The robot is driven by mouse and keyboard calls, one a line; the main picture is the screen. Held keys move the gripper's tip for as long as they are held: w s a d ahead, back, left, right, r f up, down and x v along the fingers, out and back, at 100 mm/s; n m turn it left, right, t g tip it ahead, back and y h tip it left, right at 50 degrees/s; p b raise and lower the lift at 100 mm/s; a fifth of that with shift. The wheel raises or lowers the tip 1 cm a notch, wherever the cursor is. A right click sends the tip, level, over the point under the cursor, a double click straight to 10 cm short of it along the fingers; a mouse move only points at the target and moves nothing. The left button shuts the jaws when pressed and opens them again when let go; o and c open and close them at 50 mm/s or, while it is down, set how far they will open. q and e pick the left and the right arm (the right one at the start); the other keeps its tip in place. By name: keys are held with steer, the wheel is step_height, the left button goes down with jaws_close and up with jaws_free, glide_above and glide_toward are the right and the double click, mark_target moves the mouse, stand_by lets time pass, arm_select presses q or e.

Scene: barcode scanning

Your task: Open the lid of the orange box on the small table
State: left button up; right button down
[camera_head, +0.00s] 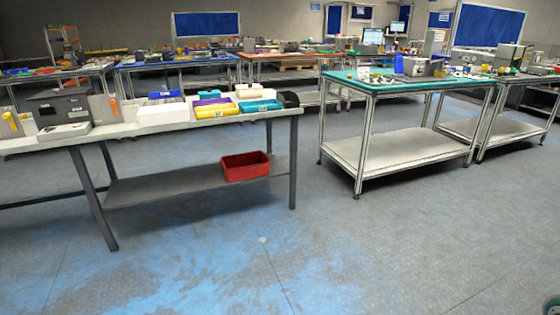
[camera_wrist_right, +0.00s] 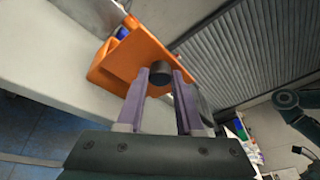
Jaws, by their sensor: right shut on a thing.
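The orange box (camera_wrist_right: 101,66) shows in the right wrist view, upper left, on a pale tabletop (camera_wrist_right: 45,55). Its flat orange lid (camera_wrist_right: 140,52) faces my right gripper and looks tilted; I cannot tell how far it is open. A dark round knob (camera_wrist_right: 159,70) stands out from the lid. My right gripper (camera_wrist_right: 160,77) has its two purple fingers on either side of this knob and is shut on it. The fingers partly hide the lid's lower part. The orange box, the small table and both grippers are out of the head view.
A ribbed grey shutter (camera_wrist_right: 260,45) is behind the box in the right wrist view. In the head view, a bench (camera_head: 205,123) with several bins is at left, with a red crate (camera_head: 246,166) on its shelf. The foreground floor (camera_head: 300,255) is clear.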

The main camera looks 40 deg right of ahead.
steer(key=shift+s, duration=0.1)
steer(key=c, duration=0.5)
jaws_free()
steer(key=shift+c, duration=0.2)
steer(key=b+v, duration=0.3)
steer(key=v, duration=0.6)
steer(key=shift+w+d+b, duration=0.15)
steer(key=shift+w+b, duration=0.25)
steer(key=shift+c, duration=0.3)
